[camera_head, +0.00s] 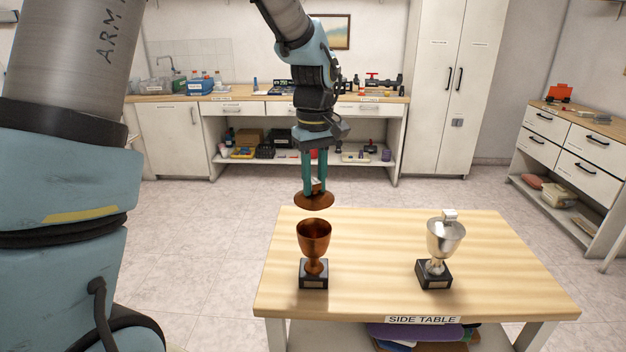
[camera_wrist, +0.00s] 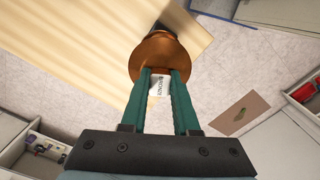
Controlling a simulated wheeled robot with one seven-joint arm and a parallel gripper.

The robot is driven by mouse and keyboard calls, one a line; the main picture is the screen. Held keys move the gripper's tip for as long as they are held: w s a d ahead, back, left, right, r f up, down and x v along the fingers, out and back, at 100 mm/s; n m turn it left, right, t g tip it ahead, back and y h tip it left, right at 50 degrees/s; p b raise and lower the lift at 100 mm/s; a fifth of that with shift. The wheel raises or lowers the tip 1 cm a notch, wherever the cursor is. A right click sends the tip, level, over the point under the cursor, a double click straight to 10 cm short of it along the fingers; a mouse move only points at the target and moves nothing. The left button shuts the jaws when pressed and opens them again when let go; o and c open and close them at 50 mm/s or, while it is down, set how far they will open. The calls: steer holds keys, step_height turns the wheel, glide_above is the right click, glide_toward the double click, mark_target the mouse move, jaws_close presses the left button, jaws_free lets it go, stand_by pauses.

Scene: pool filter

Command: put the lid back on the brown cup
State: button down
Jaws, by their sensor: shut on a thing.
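The brown cup (camera_head: 314,241) stands upright on a black base at the left of the side table (camera_head: 372,252). Its top looks open in the head view. My gripper (camera_head: 315,190) is shut on the brown lid (camera_head: 314,201) and holds it above the cup, apart from it. The lid also shows in the wrist view (camera_wrist: 160,48), between the green fingers (camera_wrist: 160,78), with a white lettered tag or knob at the grip. In the wrist view the lid hides most of the cup.
A silver cup (camera_head: 444,241) with its lid on stands at the right of the table. Between the two cups the tabletop is bare. A workbench (camera_head: 240,98) runs along the back wall, and a drawer cabinet (camera_head: 560,150) stands at the right.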

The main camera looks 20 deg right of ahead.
mark_target(314, 197)
steer(key=shift+f+b, duration=1.85)
steer(key=shift+f, duration=0.55)
steer(key=shift+f+b, duration=0.4)
steer(key=shift+f, duration=0.35)
steer(key=shift+f+p, duration=0.15)
steer(key=shift+p, duration=0.25)
stand_by(0.4)
steer(key=shift+c, duration=0.5)
jaws_free()
